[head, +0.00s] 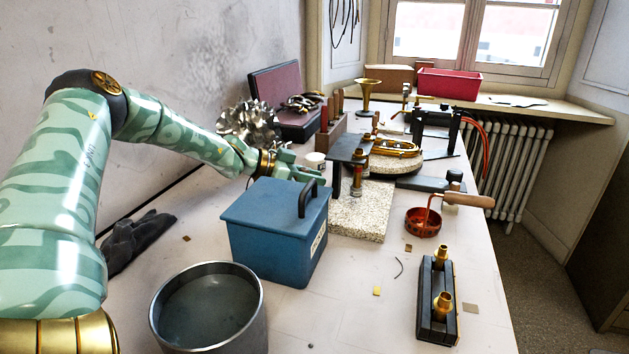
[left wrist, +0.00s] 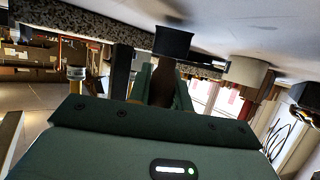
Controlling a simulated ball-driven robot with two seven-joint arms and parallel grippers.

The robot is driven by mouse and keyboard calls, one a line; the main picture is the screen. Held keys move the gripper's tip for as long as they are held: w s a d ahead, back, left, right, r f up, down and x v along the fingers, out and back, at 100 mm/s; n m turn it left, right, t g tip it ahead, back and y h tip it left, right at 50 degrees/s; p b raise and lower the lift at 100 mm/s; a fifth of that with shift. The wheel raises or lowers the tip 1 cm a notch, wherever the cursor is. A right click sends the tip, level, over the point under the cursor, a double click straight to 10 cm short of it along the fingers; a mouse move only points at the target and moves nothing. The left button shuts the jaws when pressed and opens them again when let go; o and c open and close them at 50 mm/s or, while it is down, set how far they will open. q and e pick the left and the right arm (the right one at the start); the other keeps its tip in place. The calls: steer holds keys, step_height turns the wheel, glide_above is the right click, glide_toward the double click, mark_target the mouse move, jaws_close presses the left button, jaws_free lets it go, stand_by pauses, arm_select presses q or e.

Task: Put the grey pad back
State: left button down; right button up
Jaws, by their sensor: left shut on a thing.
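My left gripper (head: 312,175) is in the air behind the blue lidded box, by the front left of the dark raised stand (head: 349,148). It also shows in the left wrist view (left wrist: 163,82), with its fingers shut on a brown piece. A dark grey block, seemingly the grey pad (left wrist: 173,42), shows at the far end of this piece. In the head view I cannot make out the held thing clearly. My right gripper is not in view.
The blue box (head: 270,235) with its black handle stands close before the gripper. A metal pot (head: 160,310) is at the front. A granite slab (head: 362,215) lies right of the box. A white cup (head: 315,160) stands behind the gripper.

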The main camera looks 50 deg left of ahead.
arm_select(q)
steer(key=shift+r, duration=0.25)
steer(key=shift+f, duration=0.3)
steer(key=shift+f+b, duration=0.35)
steer(key=shift+f, duration=0.05)
steer(key=shift+s, duration=0.1)
steer(key=c, duration=1.3)
jaws_free()
